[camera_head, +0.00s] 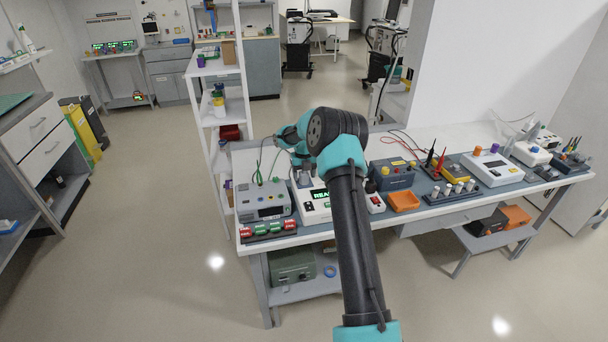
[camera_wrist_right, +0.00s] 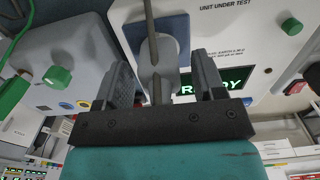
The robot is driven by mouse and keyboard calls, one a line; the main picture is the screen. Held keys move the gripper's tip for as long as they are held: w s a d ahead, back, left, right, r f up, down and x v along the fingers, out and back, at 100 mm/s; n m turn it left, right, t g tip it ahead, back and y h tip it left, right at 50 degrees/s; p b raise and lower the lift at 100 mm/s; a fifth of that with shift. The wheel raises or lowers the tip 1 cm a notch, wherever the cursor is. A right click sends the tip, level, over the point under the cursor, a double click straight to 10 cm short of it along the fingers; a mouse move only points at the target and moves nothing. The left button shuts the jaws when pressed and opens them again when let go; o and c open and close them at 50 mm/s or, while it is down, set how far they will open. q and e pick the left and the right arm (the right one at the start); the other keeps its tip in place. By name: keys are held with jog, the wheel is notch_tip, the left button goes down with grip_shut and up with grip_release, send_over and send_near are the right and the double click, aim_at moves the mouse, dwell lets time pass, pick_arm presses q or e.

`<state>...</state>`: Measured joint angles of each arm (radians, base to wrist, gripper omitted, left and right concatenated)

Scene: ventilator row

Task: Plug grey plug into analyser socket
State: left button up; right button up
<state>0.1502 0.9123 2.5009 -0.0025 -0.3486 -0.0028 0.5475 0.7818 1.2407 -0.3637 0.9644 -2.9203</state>
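In the right wrist view a grey plug (camera_wrist_right: 158,82) with a dark cable stands between the two fingers of my right gripper (camera_wrist_right: 165,66). Gaps show beside the plug, so the fingers look open around it. A white unit marked "unit under test" (camera_wrist_right: 238,22) with a green lit display is just behind. In the head view this white unit (camera_head: 316,208) is partly hidden by my right arm, and my right gripper (camera_head: 303,178) is low over it. A grey analyser box (camera_head: 262,200) with green plugs stands at its left. My left gripper is not in view.
Red and green blocks (camera_head: 268,230) line the bench's front left edge. Right of my arm are an orange tray (camera_head: 404,201), a grey-blue box (camera_head: 392,173) and a rack of pale cylinders (camera_head: 452,190). A white shelf (camera_head: 208,130) rises at the left end. The floor in front is clear.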

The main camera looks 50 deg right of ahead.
jog(key=shift+o, duration=0.2)
jog(key=shift+r, duration=0.15)
notch_tip(320, 180, up, 17)
dwell(0.6)
dwell(0.3)
